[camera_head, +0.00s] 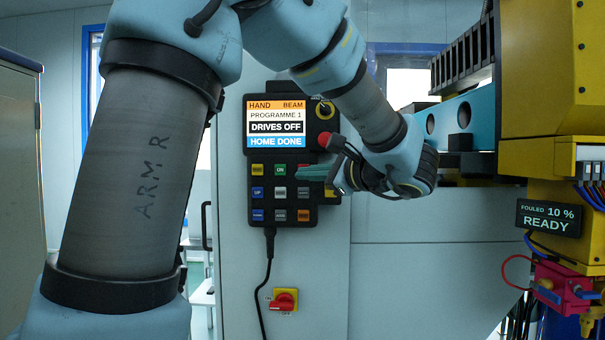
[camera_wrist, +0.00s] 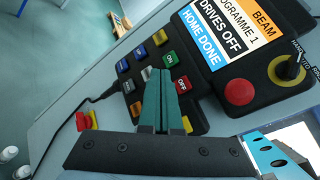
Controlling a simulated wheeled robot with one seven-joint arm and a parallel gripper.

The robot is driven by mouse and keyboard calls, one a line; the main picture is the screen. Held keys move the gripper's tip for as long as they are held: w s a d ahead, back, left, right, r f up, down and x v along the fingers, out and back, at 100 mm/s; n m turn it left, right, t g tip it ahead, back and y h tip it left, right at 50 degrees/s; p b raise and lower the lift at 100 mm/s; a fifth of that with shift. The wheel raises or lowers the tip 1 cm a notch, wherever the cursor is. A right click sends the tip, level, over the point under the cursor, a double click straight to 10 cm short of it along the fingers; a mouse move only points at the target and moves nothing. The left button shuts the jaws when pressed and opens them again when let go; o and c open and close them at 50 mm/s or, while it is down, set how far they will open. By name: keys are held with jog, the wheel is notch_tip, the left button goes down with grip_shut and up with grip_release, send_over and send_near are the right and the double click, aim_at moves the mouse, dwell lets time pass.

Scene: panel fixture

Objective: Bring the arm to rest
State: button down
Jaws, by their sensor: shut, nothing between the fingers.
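My gripper (camera_head: 298,172) is shut and empty, in front of the lower right of a black control panel (camera_head: 252,224). In the wrist view its green fingers (camera_wrist: 160,74) lie together over the button field, near the red OFF button (camera_wrist: 182,85). Whether the tips touch the panel, I cannot tell. My arm reaches across the upper left and centre of the head view, bent at the elbow. The panel's screen (camera_head: 275,122) reads HAND, BEAM, PROGRAMME 1, DRIVES OFF and HOME DONE.
A red mushroom button (camera_wrist: 238,92) and a yellow-ringed selector (camera_wrist: 287,69) sit beside the screen. A red-and-yellow switch (camera_head: 284,300) is lower on the wall. A yellow machine (camera_head: 550,155) stands at the right; its display (camera_head: 548,218) reads FOULED 10 %, READY.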

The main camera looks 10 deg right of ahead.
jog(key=s+a+f+n+g+h, duration=0.1)
jog(key=s+a+f+n+g, duration=0.15)
jog(key=a+f+g, duration=0.85)
jog(key=s+a+f+n+h, duration=0.3)
jog(key=f+n, duration=0.4)
jog(key=f, duration=0.3)
jog(key=s+a+f+n+g+h, duration=0.1)
jog(key=s+a+f+n+h, duration=0.2)
jog(key=s+f+n+h, duration=0.3)
notch_tip(320, 180, down, 4)
jog(key=shift+a+f+n, duration=0.15)
jog(key=shift+f+n, duration=0.05)
jog(key=shift+n, duration=1.05)
jog(key=shift+s, duration=0.1)
